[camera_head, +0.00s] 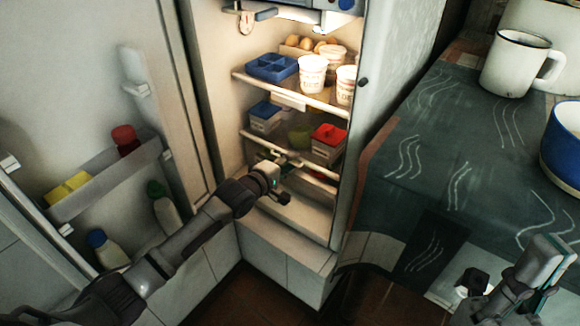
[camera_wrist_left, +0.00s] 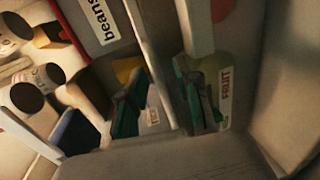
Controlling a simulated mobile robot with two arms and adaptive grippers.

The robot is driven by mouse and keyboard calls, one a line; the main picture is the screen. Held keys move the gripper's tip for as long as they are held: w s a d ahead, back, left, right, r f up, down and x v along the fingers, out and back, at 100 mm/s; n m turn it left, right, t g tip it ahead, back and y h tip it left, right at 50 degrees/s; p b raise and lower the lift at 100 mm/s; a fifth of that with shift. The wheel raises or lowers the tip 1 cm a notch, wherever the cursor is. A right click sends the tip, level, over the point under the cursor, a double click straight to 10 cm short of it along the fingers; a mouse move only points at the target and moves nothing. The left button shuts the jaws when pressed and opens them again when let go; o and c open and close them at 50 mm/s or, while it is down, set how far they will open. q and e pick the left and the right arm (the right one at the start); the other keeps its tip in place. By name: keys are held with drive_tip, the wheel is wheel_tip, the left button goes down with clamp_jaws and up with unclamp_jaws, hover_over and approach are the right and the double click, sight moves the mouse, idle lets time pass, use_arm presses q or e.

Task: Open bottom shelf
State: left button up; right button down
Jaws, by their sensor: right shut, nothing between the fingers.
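The fridge stands open. Its bottom shelf (camera_head: 283,194) is a pale compartment low in the fridge, with a light front rail above it. My left gripper (camera_head: 289,163) reaches in at the rail's height. In the left wrist view, its two teal fingers (camera_wrist_left: 166,104) are apart, with a pale rail (camera_wrist_left: 150,65) running between them. I cannot tell whether either finger touches the rail. A container labelled FRUIT (camera_wrist_left: 225,95) is behind the right-hand finger. My right gripper (camera_head: 545,258) is shut and empty over the counter at lower right.
Upper shelves hold a blue tray (camera_head: 272,67), white cups (camera_head: 312,75) and a red-lidded box (camera_head: 329,138). The open door (camera_head: 88,60) with bottles is at left. A counter (camera_head: 440,150) with a white mug (camera_head: 512,65) and a blue pot (camera_head: 562,150) is at right.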

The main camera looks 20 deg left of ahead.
use_arm(q)
drive_tip(key=shift+w+d, duration=0.1)
drive_tip(key=shift+w, duration=0.15)
clamp_jaws()
drive_tip(key=shift+f, duration=0.1)
drive_tip(key=shift+s, duration=0.15)
